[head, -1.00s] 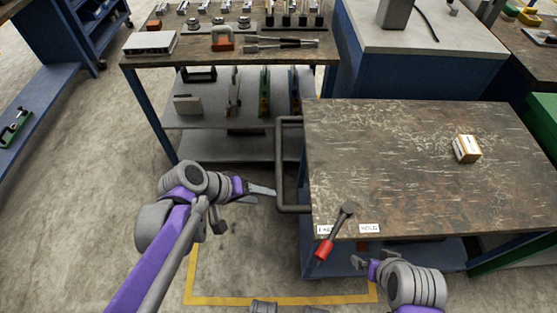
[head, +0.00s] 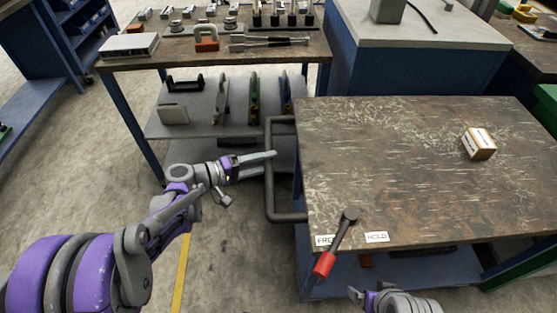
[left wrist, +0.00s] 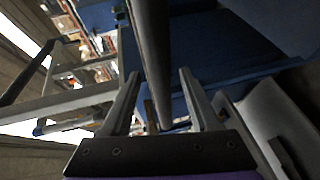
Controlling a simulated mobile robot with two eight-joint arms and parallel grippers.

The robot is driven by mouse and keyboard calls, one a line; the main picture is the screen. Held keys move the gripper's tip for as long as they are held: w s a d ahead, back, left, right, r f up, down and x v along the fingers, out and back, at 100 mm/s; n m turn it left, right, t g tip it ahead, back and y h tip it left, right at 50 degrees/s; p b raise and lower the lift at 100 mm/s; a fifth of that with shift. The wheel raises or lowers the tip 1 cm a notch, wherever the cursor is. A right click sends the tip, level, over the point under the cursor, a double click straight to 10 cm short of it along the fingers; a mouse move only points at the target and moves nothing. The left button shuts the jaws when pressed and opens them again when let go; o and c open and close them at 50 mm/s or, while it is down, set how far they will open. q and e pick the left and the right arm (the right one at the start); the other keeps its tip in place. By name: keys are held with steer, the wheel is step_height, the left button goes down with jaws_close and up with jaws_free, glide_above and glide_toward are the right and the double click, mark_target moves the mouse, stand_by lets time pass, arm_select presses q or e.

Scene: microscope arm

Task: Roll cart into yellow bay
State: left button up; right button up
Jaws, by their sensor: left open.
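The cart has a worn brown top (head: 410,180), a blue frame and a dark tubular handle (head: 270,190) on its left side. A lever with a red grip (head: 324,264) sits at its front left corner. It slants across the right end of the partly covered "FRE…" label, left of the "HOLD" label (head: 376,237). My left gripper (head: 272,154) is open at the handle. In the left wrist view the bar (left wrist: 150,50) runs between its spread fingers; contact is unclear. My right gripper (head: 362,296) is low before the cart. A yellow floor line (head: 180,272) shows left of the cart.
A small box (head: 478,144) rests on the cart top. A workbench (head: 180,62) with tools and a lower shelf stands behind left. A blue cabinet with a grey top (head: 430,40) stands behind the cart. Open floor lies at left.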

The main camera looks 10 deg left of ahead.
arm_select(q)
steer(key=shift+x, duration=2.15)
jaws_close()
